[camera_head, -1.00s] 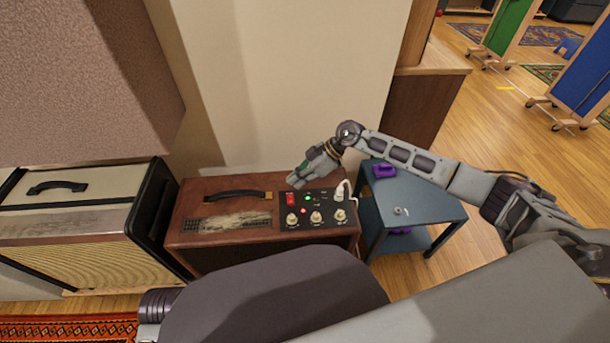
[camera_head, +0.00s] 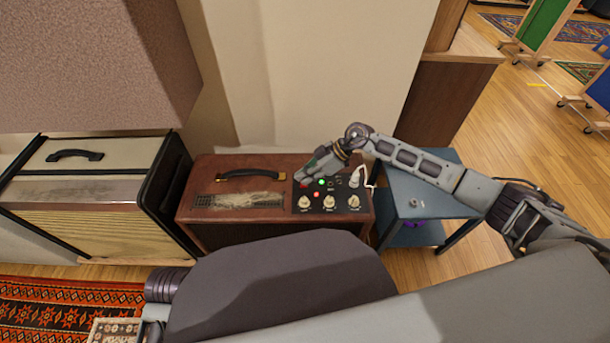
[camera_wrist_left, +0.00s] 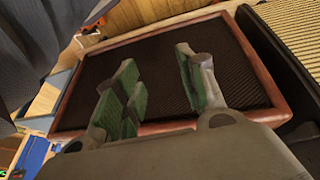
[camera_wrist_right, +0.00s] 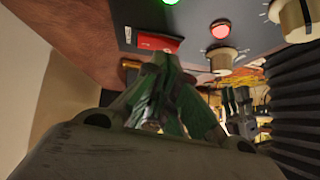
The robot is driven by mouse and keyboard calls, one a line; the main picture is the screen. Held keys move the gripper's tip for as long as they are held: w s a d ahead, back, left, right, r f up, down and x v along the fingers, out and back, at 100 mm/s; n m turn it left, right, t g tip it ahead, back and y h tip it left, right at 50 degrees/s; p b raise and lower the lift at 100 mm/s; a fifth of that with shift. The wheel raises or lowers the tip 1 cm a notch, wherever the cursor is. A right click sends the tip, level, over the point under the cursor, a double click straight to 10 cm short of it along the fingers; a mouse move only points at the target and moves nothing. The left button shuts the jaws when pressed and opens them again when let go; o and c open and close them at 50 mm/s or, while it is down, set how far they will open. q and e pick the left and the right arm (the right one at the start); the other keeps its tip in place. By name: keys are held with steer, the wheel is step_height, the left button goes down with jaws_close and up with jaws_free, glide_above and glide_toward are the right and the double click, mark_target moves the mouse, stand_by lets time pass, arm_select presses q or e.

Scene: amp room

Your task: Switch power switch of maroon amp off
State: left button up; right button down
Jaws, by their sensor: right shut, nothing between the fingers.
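The maroon amp (camera_head: 225,214) stands on the floor, with a black control panel (camera_head: 340,188) at the right of its top. My right gripper (camera_head: 303,179) is shut and empty over the panel's left corner. It hides most of the red power switch in the head view. In the right wrist view the red switch (camera_wrist_right: 160,43) lies just beyond the right fingertips (camera_wrist_right: 162,62); I cannot tell whether they touch it. A green light (camera_head: 322,182) and a red light (camera_head: 317,194) glow. My left gripper (camera_wrist_left: 160,85) is open and empty before the amp's dark grille (camera_wrist_left: 160,70).
Knobs (camera_head: 329,203) and a plugged white cable (camera_head: 355,181) sit near the switch. A cream amp (camera_head: 110,155) stands left, a blue-grey side table (camera_head: 430,205) right. The wall (camera_head: 320,80) rises behind. A patterned rug (camera_head: 60,310) lies at lower left.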

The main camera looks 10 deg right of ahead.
arm_select(q)
steer(key=shift+s+a+r+p, duration=0.1)
steer(key=shift+a+r+p, duration=0.05)
steer(key=shift+p, duration=0.45)
arm_select(e)
steer(key=shift+s+f+p, duration=0.1)
steer(key=shift+s+p, duration=0.05)
steer(key=shift+p, duration=0.25)
arm_select(q)
steer(key=shift+a+f+g, duration=0.25)
steer(key=shift+f+g, duration=0.05)
steer(key=shift+f, duration=0.05)
arm_select(e)
steer(key=shift+f, duration=0.15)
arm_select(q)
steer(key=shift+r, duration=0.1)
arm_select(e)
steer(key=shift+w, duration=0.2)
arm_select(q)
steer(key=shift+r, duration=0.2)
arm_select(e)
steer(key=shift+w+d, duration=0.15)
steer(key=shift+w, duration=0.45)
arm_select(q)
steer(key=shift+s, duration=0.1)
